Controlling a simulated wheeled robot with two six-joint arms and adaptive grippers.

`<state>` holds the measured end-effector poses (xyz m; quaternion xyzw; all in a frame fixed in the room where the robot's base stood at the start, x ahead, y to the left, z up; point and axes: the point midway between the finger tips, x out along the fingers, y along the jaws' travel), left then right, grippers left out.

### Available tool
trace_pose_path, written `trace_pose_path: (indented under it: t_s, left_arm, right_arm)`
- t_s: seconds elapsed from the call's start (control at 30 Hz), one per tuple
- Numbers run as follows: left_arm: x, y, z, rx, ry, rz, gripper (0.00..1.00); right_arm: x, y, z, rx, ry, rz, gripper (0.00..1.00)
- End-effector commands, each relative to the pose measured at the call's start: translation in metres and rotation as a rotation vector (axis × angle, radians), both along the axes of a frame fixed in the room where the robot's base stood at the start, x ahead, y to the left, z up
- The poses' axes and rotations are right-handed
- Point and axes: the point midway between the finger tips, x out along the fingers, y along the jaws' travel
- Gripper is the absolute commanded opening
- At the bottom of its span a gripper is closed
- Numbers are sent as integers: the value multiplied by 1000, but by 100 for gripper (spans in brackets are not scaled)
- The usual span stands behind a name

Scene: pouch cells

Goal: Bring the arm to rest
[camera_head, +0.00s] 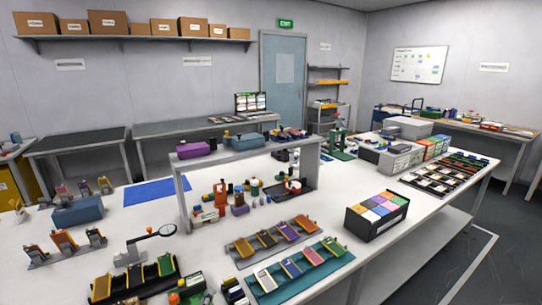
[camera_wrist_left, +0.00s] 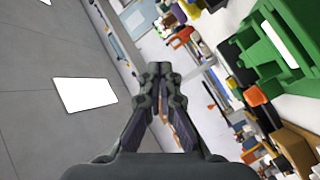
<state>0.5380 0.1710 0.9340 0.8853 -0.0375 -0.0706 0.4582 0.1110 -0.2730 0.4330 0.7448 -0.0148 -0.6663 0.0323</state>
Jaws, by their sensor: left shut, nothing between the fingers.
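My left gripper (camera_wrist_left: 160,72) shows in the left wrist view, its two dark fingers meeting at the tips with nothing between them. Behind the fingers, the wrist view is strongly tilted and shows a cluttered bench, with a green fixture (camera_wrist_left: 262,62) at the right. I cannot clearly make out either gripper in the head view. On the white table (camera_head: 400,232) there, a teal rack (camera_head: 331,265) and a grey rack (camera_head: 240,259) hold coloured pouch cells. A dark box with coloured squares on top (camera_head: 375,225) stands to their right.
A grey shelf frame (camera_head: 183,200) stands mid-table with bottles under it. A magnifier (camera_head: 167,230) and a black rack (camera_head: 140,286) are at the front left. A blue mat (camera_head: 160,191) lies bare. The right part of the table has a bare strip along its front edge.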

Motion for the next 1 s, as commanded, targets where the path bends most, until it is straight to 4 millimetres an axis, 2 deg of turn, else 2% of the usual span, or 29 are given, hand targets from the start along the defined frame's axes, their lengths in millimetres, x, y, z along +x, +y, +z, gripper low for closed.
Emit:
trace_pose_path:
  t_s: [0.1, 0.23, 0.47, 0.73, 0.77, 0.8, 1.0]
  left_arm:
    - [-32, -20, -19, 241, 153, -191, 0]
    - [-78, -18, -48, 500, 366, -357, 0]
    - [-150, 17, -73, 784, 681, -484, 0]
    - [-223, 67, -71, 983, 1000, -524, 0]
    - [-227, 71, -75, 992, 1024, -525, 0]
    - [-222, 71, -91, 985, 1027, -529, 0]
    - [-212, 77, -155, 973, 1050, -535, 0]
  right_arm:
    - [-8, -5, 0, -6, 13, 2, 34]
    - [-9, -6, 0, -8, 15, 1, 34]
    - [-9, -6, 0, -8, 13, 2, 34]
    - [-6, -6, 0, -8, 9, 3, 34]
    - [-5, -6, 0, -7, 9, 2, 34]
    - [-4, -6, 0, -7, 7, 2, 34]
    - [-5, -6, 0, -8, 7, 3, 34]
